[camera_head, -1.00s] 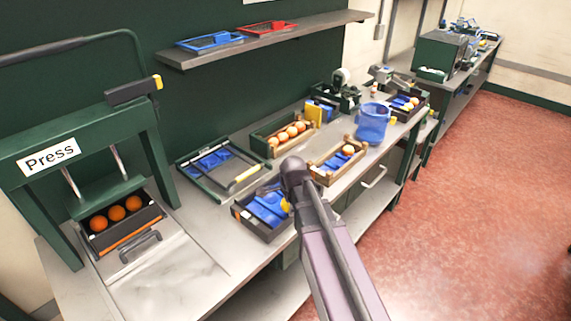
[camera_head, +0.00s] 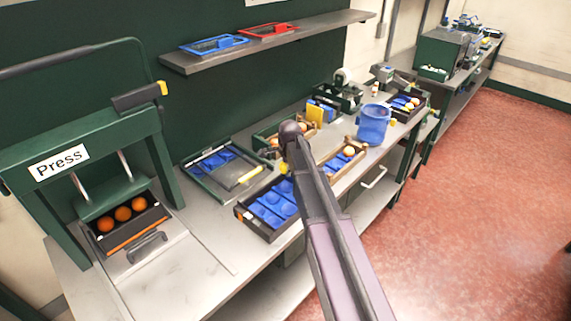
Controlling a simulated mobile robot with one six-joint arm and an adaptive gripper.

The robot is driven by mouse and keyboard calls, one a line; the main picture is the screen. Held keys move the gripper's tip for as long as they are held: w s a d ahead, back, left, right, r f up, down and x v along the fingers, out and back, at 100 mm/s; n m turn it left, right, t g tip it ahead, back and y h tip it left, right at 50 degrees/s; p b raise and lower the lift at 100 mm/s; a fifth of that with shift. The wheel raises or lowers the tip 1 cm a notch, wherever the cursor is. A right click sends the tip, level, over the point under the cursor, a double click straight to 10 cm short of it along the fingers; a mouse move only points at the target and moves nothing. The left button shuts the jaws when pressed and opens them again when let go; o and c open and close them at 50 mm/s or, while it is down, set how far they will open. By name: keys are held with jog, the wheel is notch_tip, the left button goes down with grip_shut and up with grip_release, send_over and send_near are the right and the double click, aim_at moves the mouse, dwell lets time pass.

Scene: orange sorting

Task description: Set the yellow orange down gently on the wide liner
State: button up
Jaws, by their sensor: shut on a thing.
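My gripper (camera_head: 276,158) is small and mostly hidden by my own arm. It is shut on the yellow orange (camera_head: 284,168), of which only a small yellow patch shows beside the arm. The gripper and orange are at the far edge of a black tray (camera_head: 240,213) with a blue cupped liner (camera_head: 270,209). The visible cups of that liner look empty. Another blue liner (camera_head: 217,160) lies in a dark frame to the left. I cannot tell which liner is the wide one, nor the orange's exact height.
A press (camera_head: 100,165) with several oranges stands at the left. Behind my arm are a wooden crate (camera_head: 262,134) and another crate (camera_head: 343,160) with oranges. A blue bucket (camera_head: 373,125) stands at the right. A yellow-handled bar (camera_head: 250,175) lies on the frame.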

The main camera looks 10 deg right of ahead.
aim_at(286, 188)
jog(key=shift+w+f, duration=0.1)
jog(key=shift+f, duration=0.05)
dwell(0.4)
jog(key=shift+s+b+x, duration=0.25)
jog(key=shift+b+x, duration=0.95)
jog(key=shift+b, duration=0.1)
jog(key=shift+s+b+x, duration=0.3)
jog(key=shift+b+x, duration=0.9)
jog(key=shift+b, duration=0.15)
jog(key=shift+s+b+x, duration=0.25)
jog(key=shift+b+x, duration=0.95)
jog(key=shift+b, duration=0.1)
jog(key=shift+b+x, duration=0.6)
jog(key=shift+x, duration=0.15)
jog(key=shift+s+d, duration=0.1)
jog(key=shift+s, duration=0.1)
jog(key=o, duration=1)
jog(key=shift+o, duration=0.2)
jog(key=shift+w+r+p, duration=0.1)
jog(key=shift+r+p, duration=3.9)
jog(key=shift+p, duration=0.05)
